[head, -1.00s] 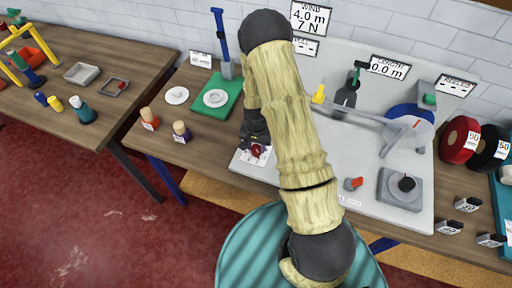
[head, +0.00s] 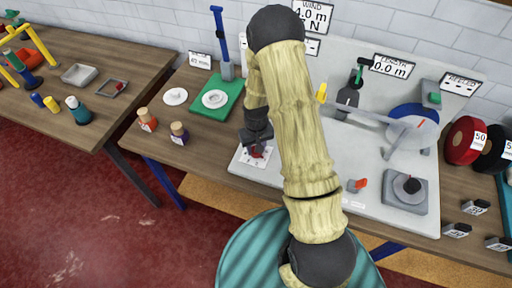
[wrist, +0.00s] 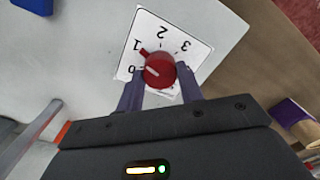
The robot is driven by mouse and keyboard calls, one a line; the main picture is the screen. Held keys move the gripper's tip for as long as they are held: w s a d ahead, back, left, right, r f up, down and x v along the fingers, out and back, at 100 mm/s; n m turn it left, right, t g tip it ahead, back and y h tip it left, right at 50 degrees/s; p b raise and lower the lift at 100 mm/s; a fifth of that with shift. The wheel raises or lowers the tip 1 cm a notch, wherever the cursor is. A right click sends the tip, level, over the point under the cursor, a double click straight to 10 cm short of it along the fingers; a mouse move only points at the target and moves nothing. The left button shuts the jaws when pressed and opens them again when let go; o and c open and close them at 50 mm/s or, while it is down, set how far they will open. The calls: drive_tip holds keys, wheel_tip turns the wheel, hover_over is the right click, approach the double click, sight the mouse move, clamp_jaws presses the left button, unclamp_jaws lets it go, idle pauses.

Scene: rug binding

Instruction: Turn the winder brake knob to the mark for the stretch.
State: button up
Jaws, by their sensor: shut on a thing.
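The brake knob (wrist: 159,70) is red and round, on a white dial plate (wrist: 187,39) marked 0, 1, 2 and 3. A small red pointer at its rim is beside the 1 in the wrist view; a short white line also shows on its top. My gripper (wrist: 160,88) is shut on the knob, one finger at each side. In the head view my gripper (head: 257,141) reaches down over the knob (head: 257,152) at the front left of the pale winder board (head: 330,188). My arm hides part of the board there.
A green pad (head: 217,101) with a blue-handled press stands left of the board. A grey block with a dark knob (head: 411,187) and a red-tipped lever (head: 357,185) are on the right of the board.

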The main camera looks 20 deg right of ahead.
drive_tip(key=shift+w+r, duration=0.1)
drive_tip(key=o, duration=1)
wheel_tip(320, 180, up, 17)
drive_tip(key=b, duration=0.2)
drive_tip(key=shift+r+b, duration=0.15)
drive_tip(key=shift+b, duration=0.25)
